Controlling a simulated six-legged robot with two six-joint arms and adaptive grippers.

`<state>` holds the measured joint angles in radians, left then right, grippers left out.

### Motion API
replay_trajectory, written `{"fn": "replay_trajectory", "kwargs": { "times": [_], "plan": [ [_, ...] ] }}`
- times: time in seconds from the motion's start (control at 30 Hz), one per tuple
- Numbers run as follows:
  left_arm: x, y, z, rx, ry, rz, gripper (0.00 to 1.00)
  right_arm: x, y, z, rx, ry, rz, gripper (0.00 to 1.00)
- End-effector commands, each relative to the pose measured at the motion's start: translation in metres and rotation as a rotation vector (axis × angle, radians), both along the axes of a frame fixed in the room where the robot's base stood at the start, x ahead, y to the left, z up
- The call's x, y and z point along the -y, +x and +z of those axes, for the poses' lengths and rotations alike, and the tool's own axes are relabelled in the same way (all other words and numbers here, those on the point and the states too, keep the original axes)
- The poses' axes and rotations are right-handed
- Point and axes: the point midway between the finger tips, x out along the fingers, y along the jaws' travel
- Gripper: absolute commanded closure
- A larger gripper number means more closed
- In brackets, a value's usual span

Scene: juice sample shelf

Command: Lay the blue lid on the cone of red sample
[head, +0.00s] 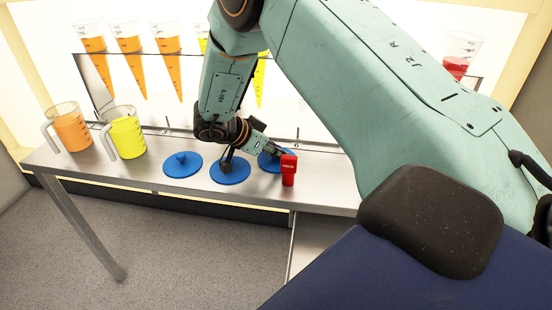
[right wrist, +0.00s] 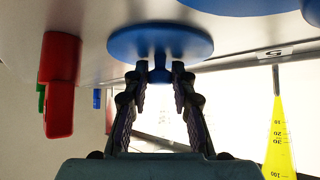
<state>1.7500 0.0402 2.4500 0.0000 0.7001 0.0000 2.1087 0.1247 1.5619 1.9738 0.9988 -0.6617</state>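Three blue lids lie on the metal table in the head view: the left (head: 182,166), the middle (head: 232,175) and the right (head: 266,163). My right gripper (head: 281,154) is at the right lid, partly hiding it. In the right wrist view that lid (right wrist: 160,42) hangs upside down in the picture, its knob between my open fingers (right wrist: 160,74). A small gap seems to show on each side of the knob. The cone of red sample (head: 457,66) is in the rack at the far right, its lower part hidden by my arm. My left gripper is out of view.
A red object (head: 288,170) stands close right of the right lid. Jugs of orange (head: 72,132) and yellow (head: 127,137) liquid stand at the table's left. Orange cones (head: 132,65) and yellow cones (head: 259,85) hang in the rack behind.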

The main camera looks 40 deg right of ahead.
Motion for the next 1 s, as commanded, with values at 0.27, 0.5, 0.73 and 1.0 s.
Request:
{"fn": "replay_trajectory", "kwargs": {
  "times": [0.27,0.5,0.73,1.0],
  "plan": [
    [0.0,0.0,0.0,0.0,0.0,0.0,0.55,0.0,0.0,0.0,-0.001,0.0,-0.001,1.0],
    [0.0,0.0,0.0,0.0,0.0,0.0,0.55,0.0,0.0,0.0,-0.001,0.0,-0.001,1.0],
    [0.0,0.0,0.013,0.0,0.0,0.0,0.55,0.0,0.001,0.03,0.003,0.0,-0.001,1.0],
    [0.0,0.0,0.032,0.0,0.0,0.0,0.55,0.0,0.0,0.081,0.001,0.0,0.0,1.0]
  ]
}}
